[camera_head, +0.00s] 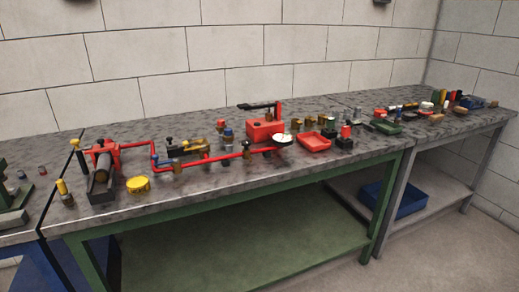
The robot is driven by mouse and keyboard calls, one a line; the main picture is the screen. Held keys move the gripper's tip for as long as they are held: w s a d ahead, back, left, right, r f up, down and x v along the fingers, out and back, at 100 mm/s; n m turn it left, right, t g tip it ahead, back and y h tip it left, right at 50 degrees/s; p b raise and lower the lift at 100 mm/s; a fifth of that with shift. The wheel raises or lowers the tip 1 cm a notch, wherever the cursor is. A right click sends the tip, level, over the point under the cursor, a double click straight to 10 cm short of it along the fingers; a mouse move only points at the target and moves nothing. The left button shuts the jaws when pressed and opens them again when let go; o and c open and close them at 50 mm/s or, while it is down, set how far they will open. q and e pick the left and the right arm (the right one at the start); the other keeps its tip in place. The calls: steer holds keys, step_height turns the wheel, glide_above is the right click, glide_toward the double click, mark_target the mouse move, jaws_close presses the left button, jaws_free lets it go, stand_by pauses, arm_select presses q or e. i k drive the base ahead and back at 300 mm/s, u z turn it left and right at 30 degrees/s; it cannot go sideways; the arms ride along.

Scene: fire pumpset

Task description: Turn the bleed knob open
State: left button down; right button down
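The pumpset stands on the grey speckled bench (250,185). It has a dark cylindrical body (101,177) at its left end and red pipework (215,160) running right to a white-faced round gauge (282,139). Small fittings sit along the pipe: a black-topped one (170,146), a blue-topped one (228,135) and a brass-coloured one (176,165). I cannot tell which small part is the bleed knob, or how far it is turned. Neither of my grippers is in view.
A yellow round part (138,184) lies at the bench front. More small items crowd the right bench. A blue bin (393,199) sits on a lower shelf. The front bench strip is mostly clear.

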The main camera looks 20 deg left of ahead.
mark_target(245, 144)
steer(key=z, duration=0.25)
steer(key=i, duration=1.5)
steer(key=u, duration=2.65)
